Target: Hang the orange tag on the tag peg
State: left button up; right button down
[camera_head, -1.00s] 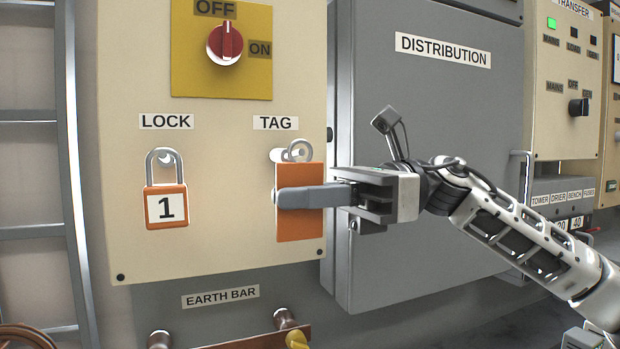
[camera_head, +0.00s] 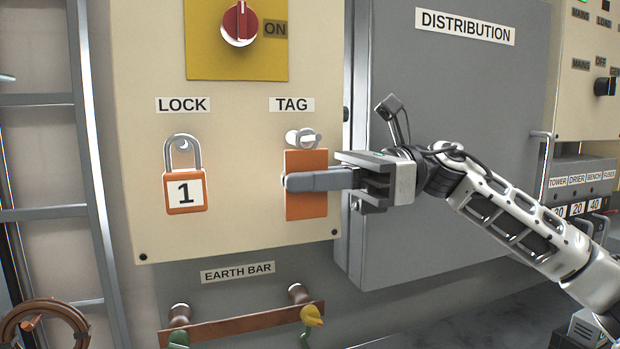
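The orange tag (camera_head: 306,207) hangs upright in front of the beige panel, below the TAG label. My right gripper (camera_head: 292,182) comes in from the right, with a grey finger lying across the tag's front; it looks shut on the tag, and its other finger is hidden behind it. The pale tag peg (camera_head: 293,136) sticks out just above the tag. The tag's small metal ring (camera_head: 309,138) overlaps the peg's end; I cannot tell whether it is around the peg or in front of it. My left gripper is not in view.
An orange padlock (camera_head: 185,194) marked 1 hangs under the LOCK label. A red rotary switch (camera_head: 239,22) is above. The grey distribution cabinet (camera_head: 450,110) is behind my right arm. Below is a copper earth bar (camera_head: 240,327) with clamps; a ladder (camera_head: 92,160) stands left.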

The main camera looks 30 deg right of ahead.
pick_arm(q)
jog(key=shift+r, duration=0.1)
pick_arm(e)
jog(key=c, duration=1.5)
grip_release()
jog(key=shift+c, duration=0.2)
